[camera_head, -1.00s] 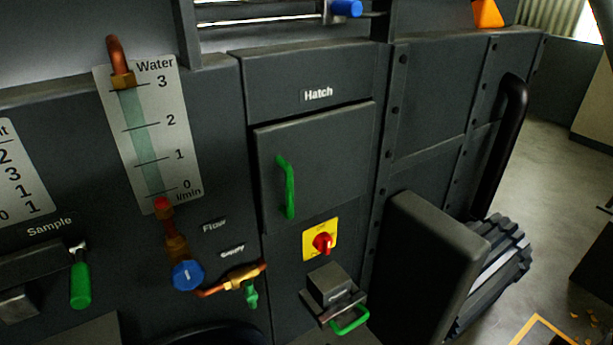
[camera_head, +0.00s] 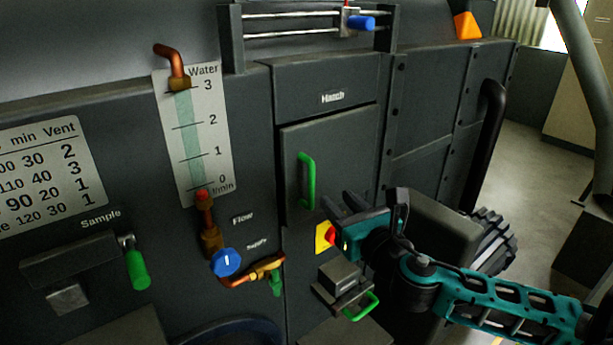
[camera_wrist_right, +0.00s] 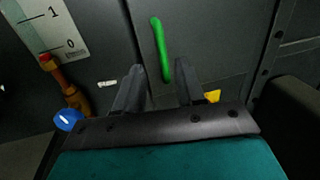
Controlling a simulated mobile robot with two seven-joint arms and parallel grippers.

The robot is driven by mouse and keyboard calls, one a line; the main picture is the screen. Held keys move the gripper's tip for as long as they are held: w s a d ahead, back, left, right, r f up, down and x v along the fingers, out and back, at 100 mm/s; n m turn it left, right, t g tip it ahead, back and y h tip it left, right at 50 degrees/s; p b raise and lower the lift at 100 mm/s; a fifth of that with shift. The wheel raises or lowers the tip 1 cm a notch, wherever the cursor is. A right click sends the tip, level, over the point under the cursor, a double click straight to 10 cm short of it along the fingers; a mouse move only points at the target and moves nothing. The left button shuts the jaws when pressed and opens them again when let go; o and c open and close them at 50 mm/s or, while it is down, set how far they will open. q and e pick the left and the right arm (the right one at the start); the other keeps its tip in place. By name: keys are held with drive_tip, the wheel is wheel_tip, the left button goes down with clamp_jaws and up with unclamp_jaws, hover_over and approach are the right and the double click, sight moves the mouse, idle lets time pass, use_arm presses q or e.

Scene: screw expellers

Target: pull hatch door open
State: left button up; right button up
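The hatch door (camera_head: 345,150) is a dark grey panel under the "Hatch" label, and it looks shut. Its green vertical handle (camera_head: 307,181) is on the door's left side; the handle also shows in the right wrist view (camera_wrist_right: 160,48). My right gripper (camera_head: 338,204) is just below and right of the handle in the head view. In the right wrist view its two fingers (camera_wrist_right: 155,80) are apart and empty, with the handle ahead, appearing between and beyond the fingertips. My left gripper is not in view.
A yellow plate with a red knob (camera_head: 326,236) sits below the door, partly behind my right gripper. A box with a green handle (camera_head: 362,306) is lower down. The blue valve knob (camera_head: 226,262) and copper pipes are to the left.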

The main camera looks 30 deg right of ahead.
sight(313, 176)
drive_tip(key=w, duration=0.4)
drive_tip(key=w+d, duration=0.1)
drive_tip(key=w, duration=0.7)
drive_tip(key=shift+w+d+f, duration=0.1)
drive_tip(key=shift+w+d, duration=0.05)
drive_tip(key=shift+d, duration=0.1)
drive_tip(key=shift+c, duration=0.2)
clamp_jaws()
